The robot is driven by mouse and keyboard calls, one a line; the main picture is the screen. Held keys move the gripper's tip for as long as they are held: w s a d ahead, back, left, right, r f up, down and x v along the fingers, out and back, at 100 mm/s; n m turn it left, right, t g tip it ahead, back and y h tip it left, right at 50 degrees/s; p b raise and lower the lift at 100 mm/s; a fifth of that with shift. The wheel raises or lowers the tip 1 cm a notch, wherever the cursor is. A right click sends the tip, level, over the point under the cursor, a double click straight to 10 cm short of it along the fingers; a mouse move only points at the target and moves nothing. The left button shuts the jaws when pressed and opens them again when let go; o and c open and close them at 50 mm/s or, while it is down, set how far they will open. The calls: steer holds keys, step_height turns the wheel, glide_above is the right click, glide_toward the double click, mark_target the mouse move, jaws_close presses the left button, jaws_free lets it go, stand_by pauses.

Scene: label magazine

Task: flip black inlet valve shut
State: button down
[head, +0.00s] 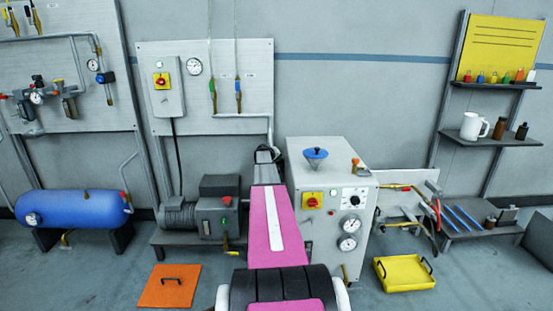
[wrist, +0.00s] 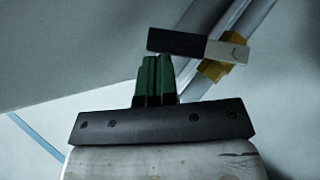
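In the wrist view a valve with a black lever (wrist: 176,42) shows just past my fingertips. The lever lies roughly across the picture and has a grey end at the right. Its brass-yellow body (wrist: 213,70) sits on a slanting grey pipe (wrist: 228,30). My gripper (wrist: 156,62) has green fingers that stand close together, with nothing seen between them. The fingertips end right at the lever's lower edge; I cannot tell whether they touch it. In the head view my pink arm reaches toward the back wall, and I cannot make out this valve there.
A white cabinet (head: 330,225) with gauges stands right of my arm. A motor-pump unit (head: 205,212) stands left of it, below a wall panel (head: 225,75). A blue tank (head: 70,207) is farther left. An orange plate (head: 168,286) and a yellow tray (head: 404,274) lie on the floor.

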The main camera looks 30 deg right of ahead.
steer(key=shift+s+d+f, duration=0.35)
steer(key=shift+d+f, duration=0.2)
steer(key=shift+f, duration=0.1)
steer(key=shift+s+d+f, duration=0.35)
steer(key=shift+d+f, duration=0.2)
steer(key=shift+f, duration=0.1)
steer(key=shift+s+d+f, duration=0.15)
steer(key=shift+d+f, duration=0.05)
steer(key=v, duration=1.1)
steer(key=shift+r, duration=0.1)
